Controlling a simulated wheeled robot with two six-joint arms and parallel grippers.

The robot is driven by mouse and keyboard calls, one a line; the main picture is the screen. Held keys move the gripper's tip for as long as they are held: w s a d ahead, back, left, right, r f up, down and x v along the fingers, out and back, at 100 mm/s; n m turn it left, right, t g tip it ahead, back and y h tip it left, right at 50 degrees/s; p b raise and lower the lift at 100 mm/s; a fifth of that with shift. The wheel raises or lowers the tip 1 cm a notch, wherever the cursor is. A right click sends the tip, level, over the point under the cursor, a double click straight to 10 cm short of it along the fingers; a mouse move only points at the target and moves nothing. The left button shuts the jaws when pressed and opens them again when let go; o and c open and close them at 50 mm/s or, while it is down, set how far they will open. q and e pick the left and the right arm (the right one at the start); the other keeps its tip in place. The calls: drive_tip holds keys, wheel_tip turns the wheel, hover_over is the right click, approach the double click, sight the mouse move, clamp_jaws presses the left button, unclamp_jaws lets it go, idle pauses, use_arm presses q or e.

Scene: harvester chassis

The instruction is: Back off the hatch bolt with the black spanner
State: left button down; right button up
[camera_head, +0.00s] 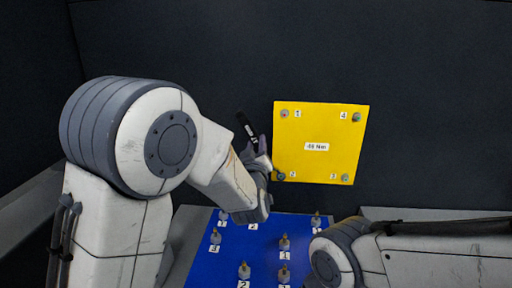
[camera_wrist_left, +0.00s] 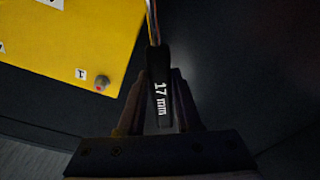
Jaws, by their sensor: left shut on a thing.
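The yellow hatch plate (camera_head: 318,122) is on the dark wall in the head view, with bolts at its corners numbered 1 to 4. Bolt 1 (camera_head: 284,114) is upper left, bolt 4 (camera_head: 356,117) upper right, bolt 3 (camera_head: 345,177) lower right, bolt 2 (camera_head: 281,176) lower left. My left gripper (camera_head: 262,155) is shut on the black spanner (camera_head: 247,127), left of the plate. My right gripper is out of view.
A blue board (camera_head: 216,262) with several upright bolts and number labels lies below the plate. My right arm crosses the lower right of the head view. The wall right of the plate is clear.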

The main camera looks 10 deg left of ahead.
use_arm(q)
drive_tip(key=shift+w, duration=0.15)
drive_tip(key=a+f+n+b, duration=0.1)
drive_tip(key=b, duration=0.1)
drive_tip(key=a+f+n+b, duration=0.1)
drive_tip(key=n+b, duration=0.1)
drive_tip(key=shift+a, duration=0.35)
idle(0.4)
drive_tip(key=shift+a+f+n+y+b, duration=0.3)
drive_tip(key=shift+a+f+n+b, duration=0.95)
drive_tip(key=shift+b, duration=1.15)
